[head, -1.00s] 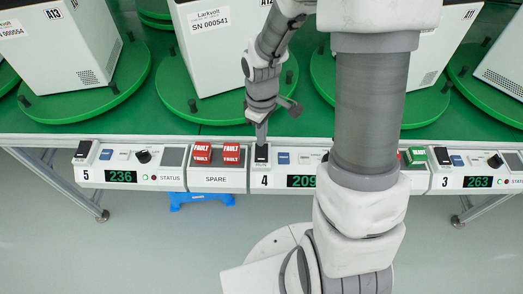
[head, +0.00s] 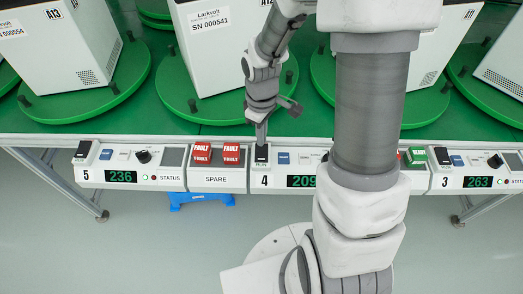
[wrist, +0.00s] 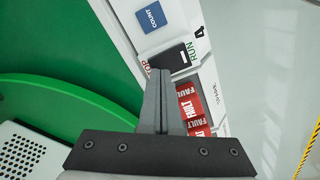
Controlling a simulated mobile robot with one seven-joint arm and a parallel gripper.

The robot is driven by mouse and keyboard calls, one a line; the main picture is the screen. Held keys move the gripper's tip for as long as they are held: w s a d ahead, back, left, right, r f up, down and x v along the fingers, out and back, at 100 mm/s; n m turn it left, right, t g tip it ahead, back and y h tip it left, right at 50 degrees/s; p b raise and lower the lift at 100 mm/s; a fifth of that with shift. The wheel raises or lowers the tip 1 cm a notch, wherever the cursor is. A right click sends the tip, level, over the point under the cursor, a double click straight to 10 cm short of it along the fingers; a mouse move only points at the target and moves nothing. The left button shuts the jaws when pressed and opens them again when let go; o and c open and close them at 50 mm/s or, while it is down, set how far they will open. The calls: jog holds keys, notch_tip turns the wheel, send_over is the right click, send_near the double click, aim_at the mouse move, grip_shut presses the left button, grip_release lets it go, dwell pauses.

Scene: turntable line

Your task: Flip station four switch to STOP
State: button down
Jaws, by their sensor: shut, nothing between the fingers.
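The station four switch is a black rocker (head: 262,154) at the left end of the panel marked 4 (head: 290,172). In the wrist view the rocker (wrist: 174,59) lies between a green RUN label (wrist: 193,57) and a STOP label (wrist: 147,62) that is partly hidden by my fingers. My gripper (head: 262,140) points down at the switch and is shut and empty. In the wrist view its fingertips (wrist: 160,73) overlap the rocker's edge near the STOP side. I cannot tell whether they touch it or which way it is tipped.
A blue COUNT button (wrist: 152,17) sits beside the switch. A white machine (head: 215,45) stands on a green turntable (head: 196,104) behind. My arm hides part of panel 4.

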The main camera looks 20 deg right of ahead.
jog(key=shift+f+b, duration=0.7)
jog(key=shift+f, duration=0.25)
dwell(0.5)
jog(key=shift+r, duration=0.15)
jog(key=shift+r+p, duration=3.1)
jog(key=shift+r, duration=0.3)
jog(key=s+r+m+t+p, duration=0.2)
jog(key=s+r+m, duration=0.1)
jog(key=r, duration=0.7)
jog(key=s+r+m+t+p, duration=0.1)
jog(key=s+r+m+p, duration=0.1)
jog(key=s+r, duration=0.4)
jog(key=s+r+m+t+p, duration=0.2)
jog(key=s+r, duration=0.3)
jog(key=r, duration=0.8)
jog(key=shift+r+m+t+p, duration=0.3)
jog(key=shift+r+m, duration=0.1)
jog(key=shift+m, duration=0.4)
